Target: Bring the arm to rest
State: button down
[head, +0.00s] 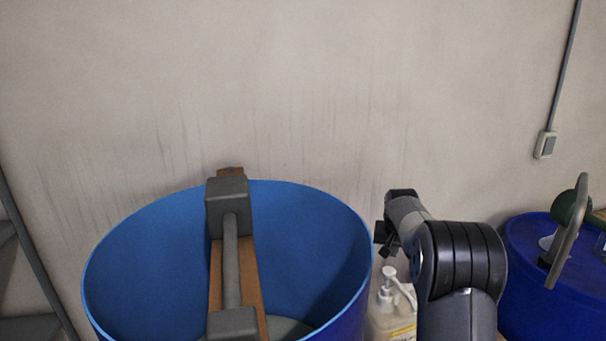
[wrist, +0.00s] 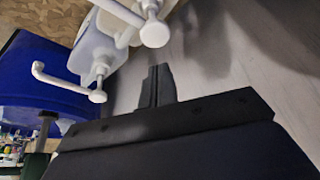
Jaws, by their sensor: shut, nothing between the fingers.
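My gripper (head: 386,238) is to the right of the open blue drum in the head view, raised near the wall. In the wrist view its dark fingers (wrist: 157,86) are together with nothing between them. It is apart from the drum rim, and a pump bottle stands below it. My arm bends down from there toward the bottom edge of the head view.
An open blue drum (head: 104,278) with a grey-and-brown bar across it stands left. A white pump bottle (head: 388,321) stands beside it. A closed blue drum (head: 521,254) with a handle is at right. A switch box (head: 545,145) is on the wall.

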aim_at(390, 268)
notch_tip(390, 268, down, 4)
jog(key=b, duration=0.2)
jog(key=shift+f+b, duration=0.1)
jog(key=shift+b, duration=0.2)
